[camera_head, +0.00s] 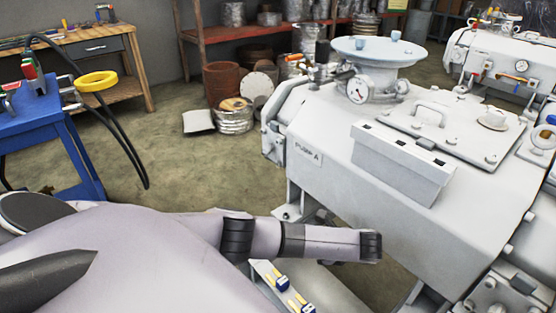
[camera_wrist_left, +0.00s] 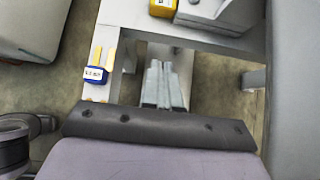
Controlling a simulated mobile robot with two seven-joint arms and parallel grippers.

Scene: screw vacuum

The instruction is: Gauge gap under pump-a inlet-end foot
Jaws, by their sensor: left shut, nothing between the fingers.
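Pump A (camera_head: 315,165), a big white machine with its name on the side, fills the centre right of the head view. One foot (camera_head: 287,212) shows on the floor below its left end; any gap under it is too small to make out. Two blue tags with yellow strips (camera_head: 280,283) (camera_head: 302,305) lie on a pale surface (camera_head: 262,270) below my left arm. One blue tag with yellow strips (camera_wrist_left: 95,74) shows in the left wrist view. My left gripper (camera_wrist_left: 164,68) is shut and empty there, right of that tag. My right gripper is not in view.
A blue cart (camera_head: 40,130) with a black hose (camera_head: 118,135) stands at the left. A yellow block (camera_wrist_left: 163,8) and grey pieces (camera_wrist_left: 220,14) lie at the top of the wrist view. Bare floor (camera_head: 180,165) lies between cart and pump.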

